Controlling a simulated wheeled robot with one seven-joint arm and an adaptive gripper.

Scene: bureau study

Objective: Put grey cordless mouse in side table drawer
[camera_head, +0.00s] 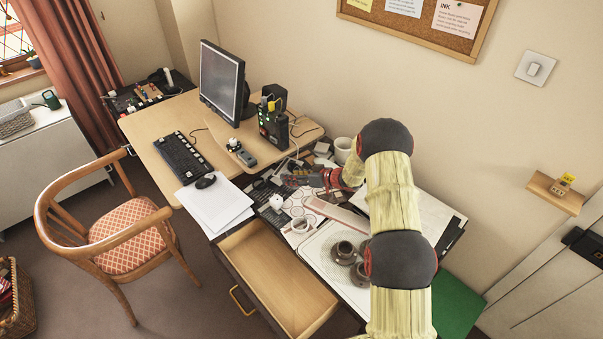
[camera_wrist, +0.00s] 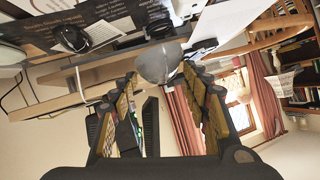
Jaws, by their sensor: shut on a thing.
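My gripper (camera_wrist: 160,72) is shut on a grey rounded thing, which looks like the grey cordless mouse (camera_wrist: 158,58), held between the fingertips in the wrist view. In the head view my gripper (camera_head: 312,179) is over the cluttered side table, behind the drawer; the held mouse is too small to make out clearly there. The side table drawer (camera_head: 272,272) is pulled open and its wooden inside looks empty. Its handle (camera_head: 240,300) is at the front.
A black mouse (camera_head: 206,181) and keyboard (camera_head: 183,157) lie on the desk, with papers (camera_head: 215,205) nearby. A white tray (camera_head: 325,255) with dark cups stands right of the drawer. A wooden chair (camera_head: 125,235) stands to the left. The space above the drawer is clear.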

